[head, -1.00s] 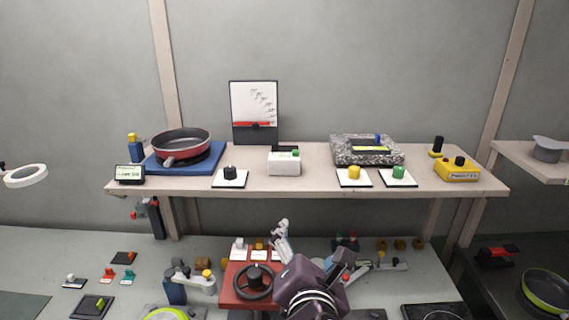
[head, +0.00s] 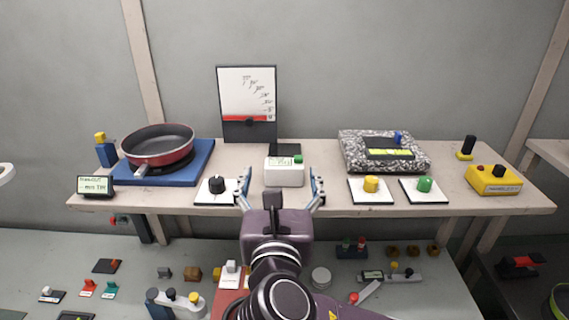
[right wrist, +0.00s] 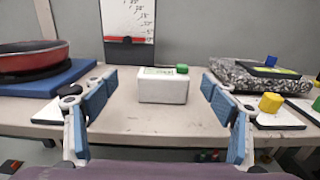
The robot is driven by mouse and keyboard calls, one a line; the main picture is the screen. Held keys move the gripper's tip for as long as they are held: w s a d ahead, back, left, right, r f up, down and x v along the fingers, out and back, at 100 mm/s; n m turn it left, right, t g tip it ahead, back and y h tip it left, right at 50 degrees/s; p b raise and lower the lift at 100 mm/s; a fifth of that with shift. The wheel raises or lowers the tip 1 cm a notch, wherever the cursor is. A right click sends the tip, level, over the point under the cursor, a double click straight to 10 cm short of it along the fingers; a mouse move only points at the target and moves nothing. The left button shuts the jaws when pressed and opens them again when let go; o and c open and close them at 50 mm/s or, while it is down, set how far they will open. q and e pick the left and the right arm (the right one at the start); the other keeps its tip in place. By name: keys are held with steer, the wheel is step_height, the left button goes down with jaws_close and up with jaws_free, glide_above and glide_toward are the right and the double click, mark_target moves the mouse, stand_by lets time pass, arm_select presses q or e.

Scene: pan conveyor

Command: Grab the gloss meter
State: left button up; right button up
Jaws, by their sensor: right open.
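A small white box with a green button and a small display, which I take to be the gloss meter (head: 284,174), stands upright on the shelf near its front edge. In the right wrist view the white gloss meter (right wrist: 162,90) is centred between my fingers and beyond them. My right gripper (head: 279,182) is open and empty, just in front of the shelf edge. Its blue-padded fingers are spread to the left and right of the box, apart from it. My left gripper is out of view.
The shelf (head: 325,200) also holds a black knob on a white plate (head: 217,190) to the left and a yellow knob (head: 371,184) to the right. A red pan (head: 158,150) and a granite block (head: 350,160) stand farther out. A clipboard stand (head: 248,128) is behind.

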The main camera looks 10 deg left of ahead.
mark_target(284, 168)
steer(key=w+p, duration=0.2)
steer(key=w, duration=0.1)
steer(key=shift+w, duration=0.15)
steer(key=shift+w+a+f+p, duration=0.15)
steer(key=shift+w+f+p, duration=0.05)
steer(key=shift+w, duration=0.4)
steer(key=shift+w+a+f+p, duration=0.1)
steer(key=shift+w+f+p, duration=0.1)
steer(key=shift+w, duration=0.4)
steer(key=shift+w+a, duration=0.1)
steer(key=shift+w, duration=0.1)
steer(key=c, duration=1.1)
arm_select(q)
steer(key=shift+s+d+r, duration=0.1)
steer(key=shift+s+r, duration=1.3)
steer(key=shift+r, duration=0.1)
arm_select(e)
steer(key=shift+r, duration=0.1)
steer(key=c, duration=0.4)
